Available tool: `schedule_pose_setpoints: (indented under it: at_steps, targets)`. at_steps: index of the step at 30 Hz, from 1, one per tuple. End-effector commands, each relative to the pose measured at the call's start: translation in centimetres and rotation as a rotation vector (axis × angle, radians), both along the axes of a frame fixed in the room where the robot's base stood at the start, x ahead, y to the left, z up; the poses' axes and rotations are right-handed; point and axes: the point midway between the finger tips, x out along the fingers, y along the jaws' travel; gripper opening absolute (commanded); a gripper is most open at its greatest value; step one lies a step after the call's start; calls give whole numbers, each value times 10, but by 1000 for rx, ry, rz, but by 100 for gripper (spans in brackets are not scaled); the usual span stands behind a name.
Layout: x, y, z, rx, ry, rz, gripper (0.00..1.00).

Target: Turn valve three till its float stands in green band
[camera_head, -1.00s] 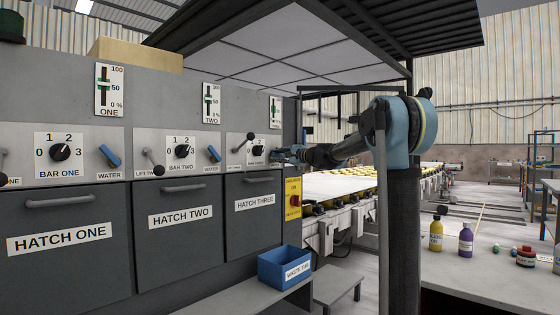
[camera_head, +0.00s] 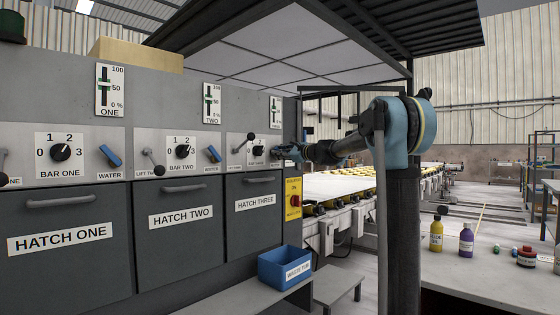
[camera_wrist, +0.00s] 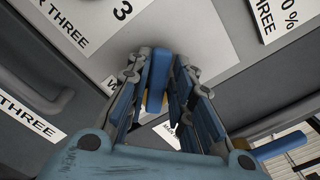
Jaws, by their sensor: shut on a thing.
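Valve three is a blue water handle (camera_wrist: 157,72) on the panel above hatch three. In the wrist view it stands between the two fingers of my gripper (camera_wrist: 156,92), which is shut on it. In the head view my gripper (camera_head: 287,152) is at the right end of the panel and hides the valve. Gauge three (camera_head: 275,111) is above it, a white scale with a dark slot. Its float and green band are too small to read there. In the wrist view only a corner of its plate (camera_wrist: 284,17) shows, with "0 %" and "THREE".
The bar three dial (camera_head: 258,151) and a lift lever (camera_head: 243,148) are just left of my gripper. Hatch three (camera_head: 255,205) is shut below. A yellow plate with a red switch (camera_head: 294,201) and a conveyor (camera_head: 340,188) are to the right. A blue tub (camera_head: 284,268) stands low in front.

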Motion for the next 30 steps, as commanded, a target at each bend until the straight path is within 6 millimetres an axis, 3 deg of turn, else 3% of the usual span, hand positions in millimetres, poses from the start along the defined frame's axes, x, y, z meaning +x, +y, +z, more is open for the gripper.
schedule_pose_setpoints:
  at_steps: [4, 5, 6, 18, 30]
  targets:
    - [1, -2, -3, -5, -1, -5, 0]
    - [1, -2, -3, -5, -1, -5, 26]
    - [1, -2, -3, -6, -2, -5, 33]
    - [-1, -2, -1, -3, -3, -2, 33]
    - [-15, -21, 0, -3, -3, -2, 33]
